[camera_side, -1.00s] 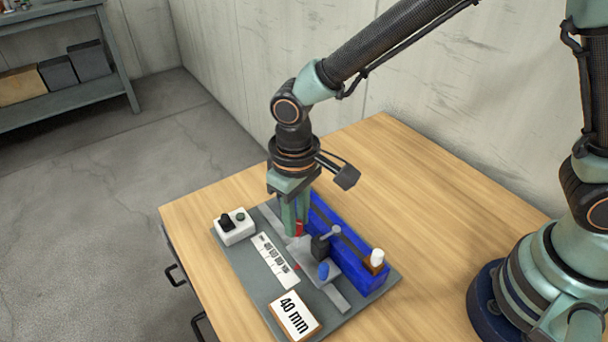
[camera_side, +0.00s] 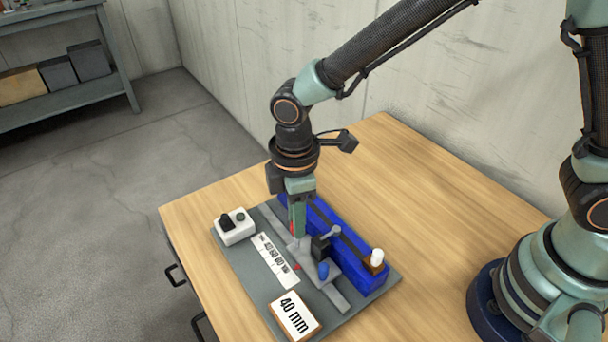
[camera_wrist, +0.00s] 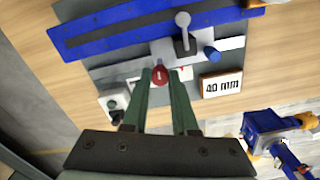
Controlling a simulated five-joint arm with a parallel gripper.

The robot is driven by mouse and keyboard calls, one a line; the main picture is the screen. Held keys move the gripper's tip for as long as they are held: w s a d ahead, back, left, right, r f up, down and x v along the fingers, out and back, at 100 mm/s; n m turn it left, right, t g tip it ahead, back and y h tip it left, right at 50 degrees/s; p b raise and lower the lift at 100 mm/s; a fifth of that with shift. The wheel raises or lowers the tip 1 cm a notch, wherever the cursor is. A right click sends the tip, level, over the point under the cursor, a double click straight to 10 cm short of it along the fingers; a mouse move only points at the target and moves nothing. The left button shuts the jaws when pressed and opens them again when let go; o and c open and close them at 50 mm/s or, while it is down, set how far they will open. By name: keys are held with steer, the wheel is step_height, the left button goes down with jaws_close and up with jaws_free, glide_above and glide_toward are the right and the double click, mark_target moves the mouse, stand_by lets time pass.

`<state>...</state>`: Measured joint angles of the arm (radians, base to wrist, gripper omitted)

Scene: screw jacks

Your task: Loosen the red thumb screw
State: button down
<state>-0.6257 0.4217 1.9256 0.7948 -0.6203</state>
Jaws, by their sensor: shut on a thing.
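The red thumb screw (camera_wrist: 160,73) shows between my gripper's fingertips in the wrist view. In the side view it is mostly hidden behind the fingers. My gripper (camera_side: 298,235) points straight down onto the fixture, and it also shows in the wrist view (camera_wrist: 160,76) with its green fingers closed around the red screw. A grey slide bar (camera_side: 335,297) runs along the fixture beside the screw. A lever with a grey knob (camera_side: 331,231) and a blue knob (camera_side: 323,270) stand just to the right of the screw.
A blue rail (camera_side: 372,283) lies behind the slide. A white box with black and green buttons (camera_side: 235,226), a printed scale strip (camera_side: 275,262) and a "40 mm" card (camera_side: 295,315) sit on the grey base plate (camera_side: 238,262). The wooden table (camera_side: 410,180) is clear behind it.

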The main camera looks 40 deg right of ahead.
steer(key=n, duration=0.4)
steer(key=shift+r+n, duration=0.1)
steer(key=shift+n, duration=0.3)
steer(key=n, duration=1.3)
steer(key=shift+n, duration=0.4)
steer(key=c, duration=0.7)
jaws_free()
